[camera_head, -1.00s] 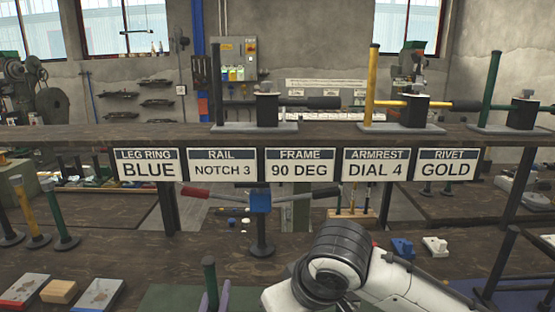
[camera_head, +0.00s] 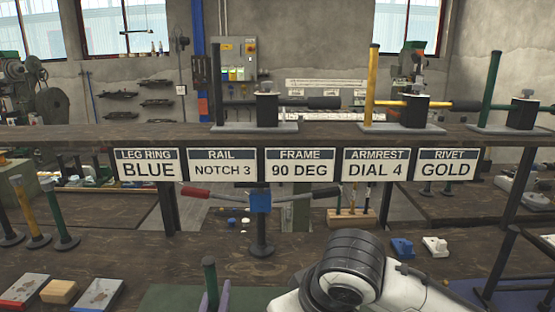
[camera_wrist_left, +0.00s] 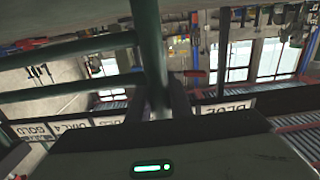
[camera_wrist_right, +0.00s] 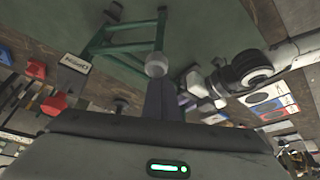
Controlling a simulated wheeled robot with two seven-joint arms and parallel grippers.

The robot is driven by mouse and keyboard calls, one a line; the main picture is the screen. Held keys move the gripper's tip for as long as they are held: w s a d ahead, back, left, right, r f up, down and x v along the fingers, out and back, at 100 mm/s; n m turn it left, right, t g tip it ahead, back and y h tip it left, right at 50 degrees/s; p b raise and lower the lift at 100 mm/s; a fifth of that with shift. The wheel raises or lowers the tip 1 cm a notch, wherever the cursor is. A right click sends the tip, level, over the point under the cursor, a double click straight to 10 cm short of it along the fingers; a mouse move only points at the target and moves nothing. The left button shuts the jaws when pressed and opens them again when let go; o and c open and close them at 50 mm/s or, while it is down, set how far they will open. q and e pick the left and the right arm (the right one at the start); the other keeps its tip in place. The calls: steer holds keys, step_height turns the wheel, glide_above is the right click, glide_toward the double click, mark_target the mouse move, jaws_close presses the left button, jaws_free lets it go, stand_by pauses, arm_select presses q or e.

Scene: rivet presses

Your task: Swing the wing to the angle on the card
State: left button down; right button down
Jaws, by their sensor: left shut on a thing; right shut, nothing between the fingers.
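The card (camera_head: 300,168) under the shelf edge reads FRAME 90 DEG. A green upright post (camera_head: 209,268) stands at the bottom of the head view, with the purple fingers of my left gripper (camera_head: 214,299) beside it. In the left wrist view my left gripper (camera_wrist_left: 166,100) is shut on a green post (camera_wrist_left: 149,45), from which green bars run left. In the right wrist view my right gripper (camera_wrist_right: 157,97) is shut and empty. A pale round knob (camera_wrist_right: 156,66) and green frame bars (camera_wrist_right: 120,47) show beyond its fingertips. The wing's angle cannot be read clearly.
Other cards, such as BLUE (camera_head: 148,164) and GOLD (camera_head: 447,164), hang beside it. A blue-headed stand (camera_head: 261,203) with red and black handles rises behind the post. Blocks (camera_head: 59,291) lie at lower left; a dark frame (camera_head: 500,265) stands at right.

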steer(key=shift+d, duration=0.1)
steer(key=shift+s+d, duration=0.5)
steer(key=shift+s, duration=0.4)
stand_by(0.3)
steer(key=shift+s+d, duration=0.7)
steer(key=shift+d, duration=0.1)
steer(key=shift+s+d, duration=0.65)
steer(key=shift+d, duration=0.35)
stand_by(0.3)
